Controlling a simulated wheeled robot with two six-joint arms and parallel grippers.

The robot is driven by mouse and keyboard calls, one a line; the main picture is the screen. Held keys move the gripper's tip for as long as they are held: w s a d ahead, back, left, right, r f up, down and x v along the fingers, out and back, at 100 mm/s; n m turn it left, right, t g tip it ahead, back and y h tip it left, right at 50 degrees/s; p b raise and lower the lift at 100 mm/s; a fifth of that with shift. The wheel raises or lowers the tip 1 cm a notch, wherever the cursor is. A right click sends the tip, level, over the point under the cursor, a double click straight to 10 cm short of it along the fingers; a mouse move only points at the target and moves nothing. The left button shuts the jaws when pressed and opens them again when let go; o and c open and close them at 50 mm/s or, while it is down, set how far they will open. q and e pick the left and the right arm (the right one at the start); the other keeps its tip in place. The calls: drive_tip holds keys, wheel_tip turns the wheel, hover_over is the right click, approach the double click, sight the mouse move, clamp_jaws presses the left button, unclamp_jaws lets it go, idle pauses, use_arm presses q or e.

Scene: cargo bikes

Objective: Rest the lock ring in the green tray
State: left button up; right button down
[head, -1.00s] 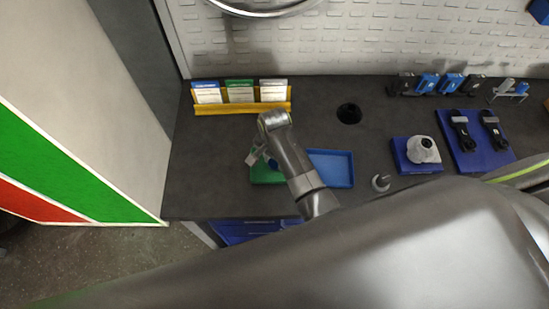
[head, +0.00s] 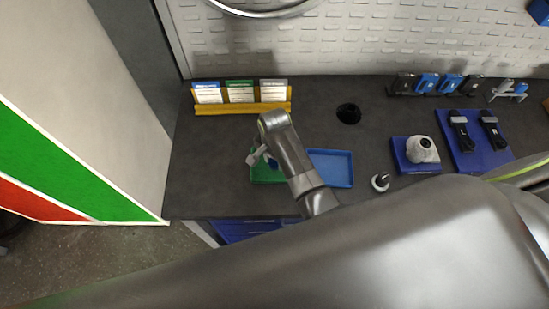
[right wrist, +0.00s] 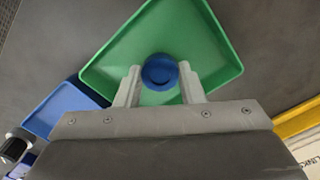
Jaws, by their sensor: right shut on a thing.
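The green tray (right wrist: 195,35) fills the upper middle of the right wrist view. In the head view the tray (head: 259,178) is partly hidden behind my right arm. My right gripper (right wrist: 160,75) is shut on a round blue part, the lock ring (right wrist: 159,70), which shows between its two fingers. The ring appears over the tray's floor, inside its rim. I cannot tell whether it touches the floor. In the head view my right gripper (head: 262,158) is over the tray. My left gripper is not in view.
A blue tray (head: 332,168) stands just right of the green one. A yellow card rack (head: 243,106) stands behind. Further right are a small grey part (head: 380,182), a blue block with a grey fitting (head: 422,150) and a blue board (head: 478,145).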

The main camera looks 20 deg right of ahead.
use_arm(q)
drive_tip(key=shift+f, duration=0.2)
use_arm(e)
drive_tip(key=shift+f, duration=0.65)
idle(0.7)
drive_tip(key=c, duration=0.9)
unclamp_jaws()
drive_tip(key=shift+o, duration=0.2)
drive_tip(key=shift+r, duration=0.1)
